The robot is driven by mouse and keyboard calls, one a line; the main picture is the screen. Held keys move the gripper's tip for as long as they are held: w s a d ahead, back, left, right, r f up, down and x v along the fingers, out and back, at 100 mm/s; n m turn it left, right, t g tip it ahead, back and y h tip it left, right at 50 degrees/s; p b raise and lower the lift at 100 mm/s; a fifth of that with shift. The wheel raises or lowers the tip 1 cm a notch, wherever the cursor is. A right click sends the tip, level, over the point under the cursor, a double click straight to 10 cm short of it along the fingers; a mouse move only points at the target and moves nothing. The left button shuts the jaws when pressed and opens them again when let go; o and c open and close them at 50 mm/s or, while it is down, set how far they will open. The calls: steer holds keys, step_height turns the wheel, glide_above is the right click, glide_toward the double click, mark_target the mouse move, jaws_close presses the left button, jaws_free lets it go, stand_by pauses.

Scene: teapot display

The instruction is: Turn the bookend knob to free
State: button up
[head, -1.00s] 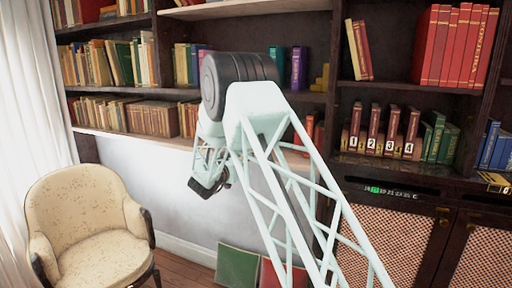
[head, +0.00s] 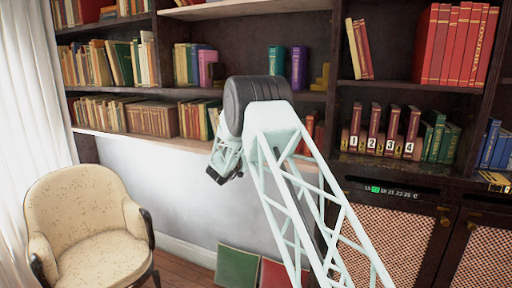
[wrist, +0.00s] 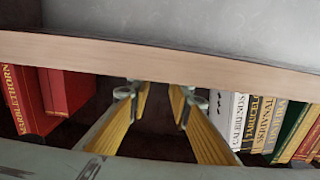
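No bookend knob can be made out for certain. A small yellow stepped block (head: 320,78), possibly a bookend, stands on the middle shelf to the right of a purple book. A yellow and black piece (head: 494,178) at the far right edge is too small to identify. My gripper (head: 224,166) hangs in front of the lower left shelves, well left of both. In the wrist view my gripper (wrist: 156,95) is open, with its yellow-padded fingers apart and nothing seen between them. A dark gap shows beyond the fingers.
Red books (wrist: 65,92) and a row of mixed books (wrist: 265,125) flank the fingers in the wrist view, under a pale shelf edge (wrist: 150,62). Books numbered 1 to 4 (head: 383,132) stand on the right shelf, above a lit display strip (head: 392,190). An armchair (head: 90,225) stands at lower left.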

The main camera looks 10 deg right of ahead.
steer(key=shift+w, duration=0.1)
jaws_close()
steer(key=shift+d+m+b, duration=0.1)
steer(key=shift+m+b, duration=0.3)
steer(key=shift+b, duration=0.05)
steer(key=shift+d+f+m+b, duration=0.1)
steer(key=shift+f+m+b, duration=0.05)
steer(key=shift+m+b, duration=1)
steer(key=shift+s+d+m+b, duration=0.1)
steer(key=shift+s+m+b, duration=0.05)
steer(key=shift+m+b, duration=0.85)
steer(key=shift+s+d+m+b, duration=0.1)
steer(key=shift+m+b, duration=0.6)
steer(key=shift+m, duration=0.45)
jaws_free()
